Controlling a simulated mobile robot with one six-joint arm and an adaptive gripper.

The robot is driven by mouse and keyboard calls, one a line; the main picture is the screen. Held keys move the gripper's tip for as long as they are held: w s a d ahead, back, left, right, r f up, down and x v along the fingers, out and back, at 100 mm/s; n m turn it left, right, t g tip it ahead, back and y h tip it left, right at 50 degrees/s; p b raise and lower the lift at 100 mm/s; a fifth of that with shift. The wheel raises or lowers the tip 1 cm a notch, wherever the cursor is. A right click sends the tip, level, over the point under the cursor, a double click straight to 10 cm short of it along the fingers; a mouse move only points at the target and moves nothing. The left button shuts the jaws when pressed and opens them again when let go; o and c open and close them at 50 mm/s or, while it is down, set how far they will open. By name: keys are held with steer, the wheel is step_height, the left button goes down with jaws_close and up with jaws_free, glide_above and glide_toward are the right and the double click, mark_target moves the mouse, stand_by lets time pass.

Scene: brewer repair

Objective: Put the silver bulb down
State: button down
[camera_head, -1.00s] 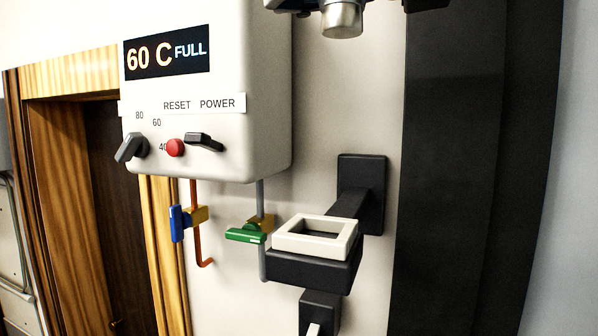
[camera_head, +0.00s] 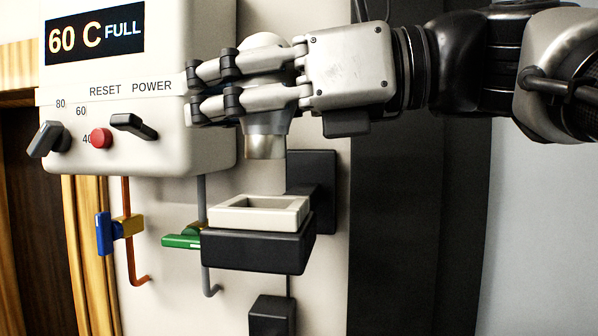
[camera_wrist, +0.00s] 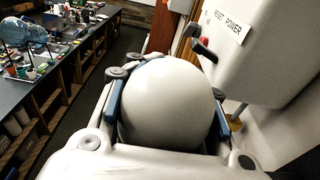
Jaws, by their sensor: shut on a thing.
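The silver bulb (camera_head: 265,145) is held upright by my gripper (camera_head: 230,88), with its metal base pointing down. My gripper comes in from the right and is shut around the bulb's wide upper part. In the wrist view the pale rounded top of the bulb (camera_wrist: 168,105) fills the space between the fingers. Below the bulb is a white square frame (camera_head: 250,203) on a black wall bracket (camera_head: 262,250). The bulb's base is above the frame's far side, with a visible gap between them.
The white boiler (camera_head: 110,90) with display, knobs and red button (camera_head: 101,138) is close left of my fingers. A blue-handled valve (camera_head: 104,232) and a green-handled valve (camera_head: 181,241) hang below it. A cluttered workbench (camera_wrist: 65,50) stands at left in the wrist view.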

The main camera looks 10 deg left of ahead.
steer(key=f, duration=0.3)
steer(key=f+b, duration=0.1)
steer(key=shift+w+a+f, duration=0.15)
steer(key=shift+w+f, duration=0.1)
steer(key=shift+f, duration=0.1)
steer(key=shift+w+f, duration=0.1)
steer(key=shift+w, duration=0.05)
steer(key=shift+f, duration=0.25)
steer(key=c, duration=1.1)
jaws_free()
